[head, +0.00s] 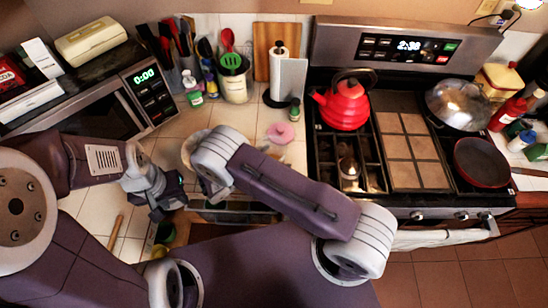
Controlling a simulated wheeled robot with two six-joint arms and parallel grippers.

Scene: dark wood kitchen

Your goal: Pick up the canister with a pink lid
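A pink lid (281,132) shows on the counter in the middle of the head view, just beyond my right forearm. The body of the canister beneath it is mostly hidden from this high angle and by my arm. My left gripper (160,197) is low at the left, over the counter's front part, well to the left of the pink lid. Its finger opening is not clear. My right arm reaches in from the right and bends leftward across the view. Its gripper is hidden behind its own wrist, left of the pink lid.
A microwave (82,118) stands at the left. A utensil crock (236,86), a paper towel holder (278,75) and a small green-capped bottle (295,110) stand behind the lid. The stove holds a red kettle (345,104) and a pan (481,162) at the right.

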